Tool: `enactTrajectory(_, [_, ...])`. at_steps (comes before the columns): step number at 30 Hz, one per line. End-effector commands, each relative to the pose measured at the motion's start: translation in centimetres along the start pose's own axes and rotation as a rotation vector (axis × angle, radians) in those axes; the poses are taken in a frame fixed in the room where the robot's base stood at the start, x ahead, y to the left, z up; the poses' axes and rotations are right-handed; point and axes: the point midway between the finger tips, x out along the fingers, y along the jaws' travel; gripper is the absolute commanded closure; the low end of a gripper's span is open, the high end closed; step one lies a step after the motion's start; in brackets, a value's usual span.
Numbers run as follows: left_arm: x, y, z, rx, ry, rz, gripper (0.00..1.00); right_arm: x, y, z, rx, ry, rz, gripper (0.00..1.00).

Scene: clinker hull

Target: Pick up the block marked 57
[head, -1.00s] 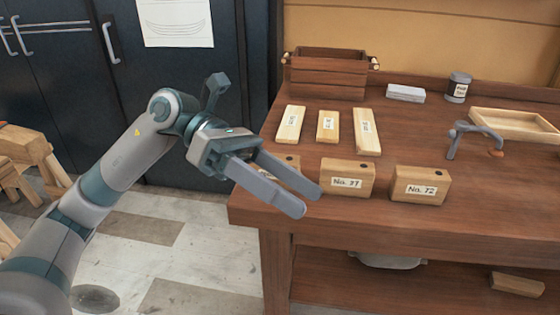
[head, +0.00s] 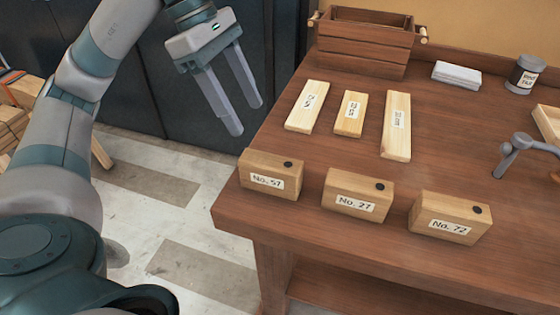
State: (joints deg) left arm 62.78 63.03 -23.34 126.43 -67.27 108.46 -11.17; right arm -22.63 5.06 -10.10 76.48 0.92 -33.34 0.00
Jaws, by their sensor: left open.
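The block marked No. 57 (head: 270,186) is a light wooden block with a white label on its front and a dark dot on top. It stands at the bench's front left corner. Similar blocks marked No. 27 (head: 352,207) and No. 72 (head: 447,227) stand to its right, with gaps between them. My left gripper (head: 246,117) is open and empty, fingers pointing down. In the picture it is above and slightly left of block 57, apart from it. Nothing covers block 57. My right gripper is not in view.
On the wooden bench (head: 310,222), several labelled flat strips (head: 349,105) lie behind the blocks. A wooden crate (head: 364,45), a grey-white slab (head: 456,77), a dark labelled tin (head: 526,73) and a grey metal hook-shaped tool (head: 520,148) are farther back or right.

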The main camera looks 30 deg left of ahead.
Motion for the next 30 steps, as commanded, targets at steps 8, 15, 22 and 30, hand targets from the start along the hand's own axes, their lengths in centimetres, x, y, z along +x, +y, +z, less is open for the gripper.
enactTrajectory(8, [-0.1, 0.0, -0.1, -0.001, 0.004, 0.002, 0.43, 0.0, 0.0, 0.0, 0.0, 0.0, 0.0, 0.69])
enactTrajectory(15, [0.7, 0.0, -0.1, -0.001, 0.004, 0.001, 0.43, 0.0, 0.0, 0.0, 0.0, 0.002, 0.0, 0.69])
enactTrajectory(22, [3.8, 0.0, -0.1, 0.0, 0.005, -0.003, 0.43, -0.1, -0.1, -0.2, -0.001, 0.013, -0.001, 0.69])
enactTrajectory(30, [8.7, 0.0, -0.1, -0.001, 0.003, -0.004, 0.43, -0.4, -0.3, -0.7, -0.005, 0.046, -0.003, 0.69])
